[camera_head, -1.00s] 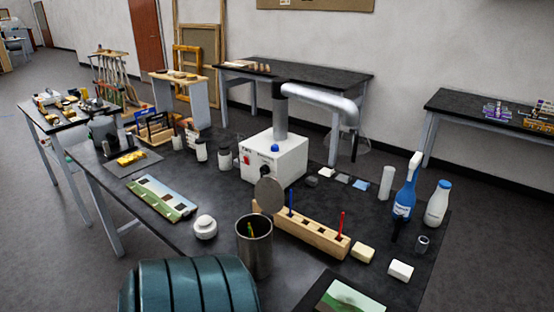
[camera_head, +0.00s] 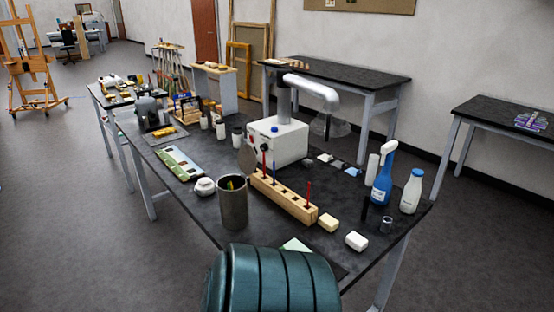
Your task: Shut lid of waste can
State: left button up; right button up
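The waste can appears to be the grey metal cylinder (camera_head: 233,208) standing upright on the near part of the black table. Its top is open, and yellow and green sticks show inside it. A round grey-brown disc (camera_head: 246,158), which looks like its raised lid, stands up behind the can's rim. The joint between disc and can is too small to make out. Neither my left nor my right gripper is in view.
The black table (camera_head: 196,215) is crowded. A wooden block with upright rods (camera_head: 285,200) stands close right of the can, and a white round jar (camera_head: 204,187) is at its left. Behind are a white box (camera_head: 277,141) and bottles (camera_head: 381,180). Grey floor lies left.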

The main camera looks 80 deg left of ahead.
aim_at(247, 158)
jog(key=i+l+u, duration=0.1)
jog(key=i+u, duration=0.15)
jog(key=i, duration=0.2)
jog(key=i+l+u, duration=0.3)
jog(key=i+u, duration=0.95)
jog(key=u, duration=0.2)
jog(key=i+l+u, duration=0.35)
jog(key=i+u, duration=0.1)
jog(key=u, duration=0.3)
jog(key=i+u, duration=0.1)
jog(key=u, duration=0.3)
jog(key=i+l+u, duration=0.1)
jog(key=u, duration=0.3)
jog(key=i+l+u, duration=0.1)
jog(key=u, duration=0.3)
jog(key=i+l+u, duration=0.15)
jog(key=u, duration=0.35)
jog(key=i+l+u, duration=0.15)
jog(key=u, duration=0.3)
jog(key=k+l+u, duration=0.1)
jog(key=l, duration=0.25)
jog(key=l+u, duration=0.15)
jog(key=l, duration=0.25)
jog(key=k+l+u, duration=0.1)
jog(key=l, duration=0.2)
jog(key=k, duration=0.05)
